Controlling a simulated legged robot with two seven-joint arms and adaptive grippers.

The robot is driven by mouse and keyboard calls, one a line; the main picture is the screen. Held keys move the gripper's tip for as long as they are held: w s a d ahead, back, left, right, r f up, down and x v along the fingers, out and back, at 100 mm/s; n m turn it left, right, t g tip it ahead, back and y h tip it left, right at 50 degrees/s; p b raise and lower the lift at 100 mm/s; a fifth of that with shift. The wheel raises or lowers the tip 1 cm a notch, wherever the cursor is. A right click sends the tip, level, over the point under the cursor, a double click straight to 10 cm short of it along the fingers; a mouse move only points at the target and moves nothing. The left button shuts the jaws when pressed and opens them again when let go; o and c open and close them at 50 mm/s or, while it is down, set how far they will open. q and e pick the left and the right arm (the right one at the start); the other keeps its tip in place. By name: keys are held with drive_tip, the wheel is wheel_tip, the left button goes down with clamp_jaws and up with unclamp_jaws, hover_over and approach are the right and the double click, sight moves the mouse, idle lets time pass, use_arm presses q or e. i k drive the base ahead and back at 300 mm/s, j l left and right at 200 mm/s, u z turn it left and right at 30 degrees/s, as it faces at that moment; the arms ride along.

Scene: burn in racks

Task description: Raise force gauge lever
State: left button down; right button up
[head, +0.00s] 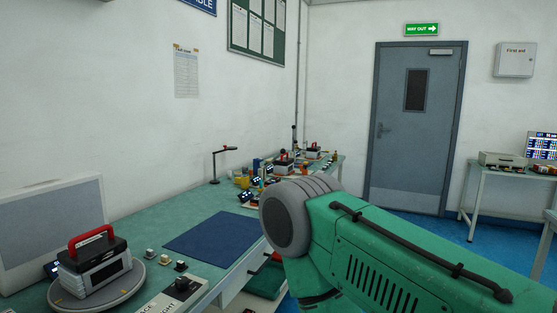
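I cannot pick out a force gauge or its lever for certain. A slim upright device (294,139) stands among small items at the far end of the green bench (200,205); it is too small to tell what it is. A green and grey link of my own arm comes in from the right and covers part of the bench's right side. Neither of my grippers shows in the head view.
A black and white unit with a red handle (93,262) sits on a round turntable (128,290) at the near left. A dark blue mat (212,239) lies bare mid-bench. A black lamp (215,165) stands behind it. Blue floor (420,228) is open before a grey door (413,130).

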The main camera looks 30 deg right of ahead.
sight(283, 151)
drive_tip(key=i+l, duration=0.15)
drive_tip(key=l, duration=0.3)
drive_tip(key=i+l+z, duration=0.1)
drive_tip(key=l, duration=0.3)
drive_tip(key=i+l, duration=0.2)
drive_tip(key=l, duration=0.2)
drive_tip(key=i+l+z, duration=0.1)
drive_tip(key=l, duration=0.35)
drive_tip(key=i+l, duration=0.25)
drive_tip(key=l, duration=0.15)
drive_tip(key=i+l+z, duration=0.1)
drive_tip(key=l, duration=0.3)
drive_tip(key=i+l, duration=0.25)
drive_tip(key=l, duration=0.15)
drive_tip(key=i+l+z, duration=0.1)
drive_tip(key=l, duration=0.3)
drive_tip(key=i, duration=0.05)
